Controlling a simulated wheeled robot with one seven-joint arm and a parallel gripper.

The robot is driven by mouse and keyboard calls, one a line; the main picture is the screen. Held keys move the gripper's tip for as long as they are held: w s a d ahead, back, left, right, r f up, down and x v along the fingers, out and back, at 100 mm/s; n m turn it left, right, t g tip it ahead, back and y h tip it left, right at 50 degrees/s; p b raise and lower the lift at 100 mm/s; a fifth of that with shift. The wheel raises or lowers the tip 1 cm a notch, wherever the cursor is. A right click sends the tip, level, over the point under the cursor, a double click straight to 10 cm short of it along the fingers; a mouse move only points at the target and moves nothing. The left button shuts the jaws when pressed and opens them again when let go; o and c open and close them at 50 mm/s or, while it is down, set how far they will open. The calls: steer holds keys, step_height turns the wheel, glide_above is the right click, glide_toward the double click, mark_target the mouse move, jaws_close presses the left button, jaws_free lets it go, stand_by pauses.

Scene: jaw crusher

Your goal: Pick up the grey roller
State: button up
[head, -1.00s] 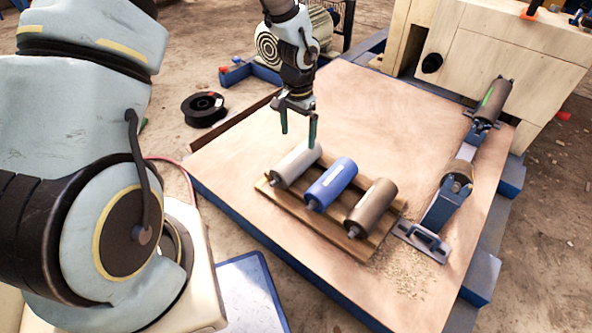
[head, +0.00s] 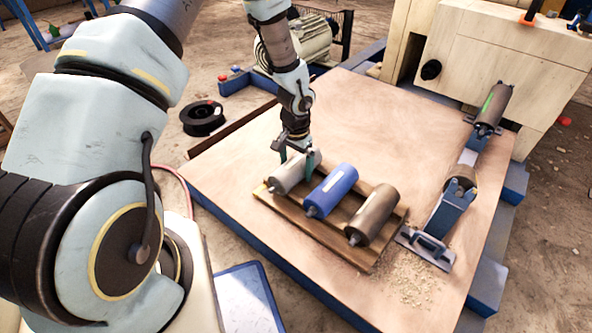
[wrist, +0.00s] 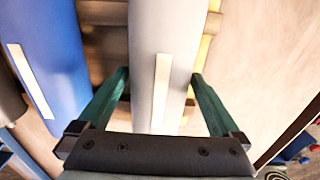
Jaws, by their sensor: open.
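The grey roller (head: 289,176) lies at the left end of a wooden rack on the table, with a pale label strip on it. It also fills the middle of the wrist view (wrist: 165,55). My gripper (head: 296,160) is down at this roller. In the wrist view its two green fingers (wrist: 160,82) are apart, one on each side of the roller, with a visible gap on each side. The jaws are open and hold nothing. The fingers partly hide the roller's far end in the head view.
A blue roller (head: 331,190) lies close to the right of the grey one, and a brown roller (head: 373,215) beyond it on the wooden rack (head: 322,230). A metal conveyor bracket (head: 446,215) stands further right. The table's left and back surface is clear.

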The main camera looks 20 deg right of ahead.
steer(key=shift+r, duration=0.1)
jaws_close()
stand_by(0.7)
